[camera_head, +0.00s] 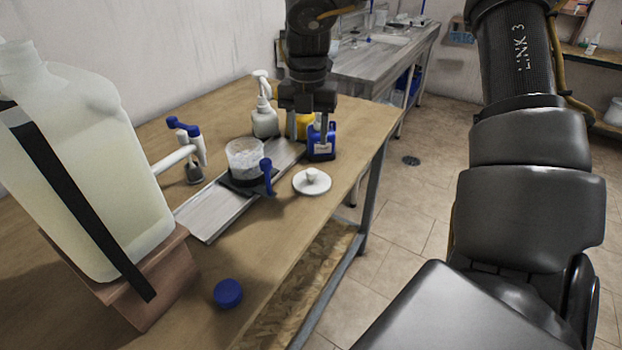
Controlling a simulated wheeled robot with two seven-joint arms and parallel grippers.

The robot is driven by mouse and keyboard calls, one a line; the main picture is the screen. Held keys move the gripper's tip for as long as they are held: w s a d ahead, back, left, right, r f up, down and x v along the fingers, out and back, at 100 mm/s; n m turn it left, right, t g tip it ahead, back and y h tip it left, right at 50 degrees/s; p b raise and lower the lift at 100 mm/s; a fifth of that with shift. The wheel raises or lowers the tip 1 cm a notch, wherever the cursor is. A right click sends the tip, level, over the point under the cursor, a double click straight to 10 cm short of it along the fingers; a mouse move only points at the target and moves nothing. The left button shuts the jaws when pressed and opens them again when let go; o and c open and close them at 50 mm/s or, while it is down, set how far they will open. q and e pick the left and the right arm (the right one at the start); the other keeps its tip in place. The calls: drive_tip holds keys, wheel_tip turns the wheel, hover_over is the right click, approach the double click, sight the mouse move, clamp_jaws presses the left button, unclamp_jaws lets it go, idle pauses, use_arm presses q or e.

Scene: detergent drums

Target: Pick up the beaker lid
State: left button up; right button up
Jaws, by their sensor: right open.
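The beaker lid (312,185) is a round white disc with a small knob on top. It lies on the wooden table near the right edge. The beaker (244,157) is clear, with whitish contents, and stands left of the lid on a dark base. My right gripper (309,132) points down behind the lid, higher in the picture and apart from it. Its fingers are spread with no lid between them. A blue container and a yellow one show around its fingertips, so the exact clearance is hard to tell. My left gripper is not in view.
A blue container (321,142) and a white pump bottle (264,118) stand behind the lid. A blue handle (267,176) rises beside the beaker. A large jug (85,165) fills the left. A blue cap (228,293) lies in front. Table in front of the lid is clear.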

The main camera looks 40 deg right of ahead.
hover_over(312, 171)
drive_tip(key=f, duration=0.5)
drive_tip(key=shift+w+a+f, duration=0.1)
drive_tip(key=shift+w+a, duration=0.15)
drive_tip(key=shift+w, duration=0.1)
drive_tip(key=shift+s+f, duration=0.15)
drive_tip(key=f, duration=0.5)
drive_tip(key=shift+s+d+p, duration=0.15)
drive_tip(key=shift+d+p, duration=0.05)
drive_tip(key=shift+p, duration=0.2)
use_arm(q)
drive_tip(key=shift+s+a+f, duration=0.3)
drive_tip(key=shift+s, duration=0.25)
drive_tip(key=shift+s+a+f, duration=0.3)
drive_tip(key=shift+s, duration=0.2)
use_arm(e)
drive_tip(key=shift+r, duration=0.1)
drive_tip(key=c, duration=1.1)
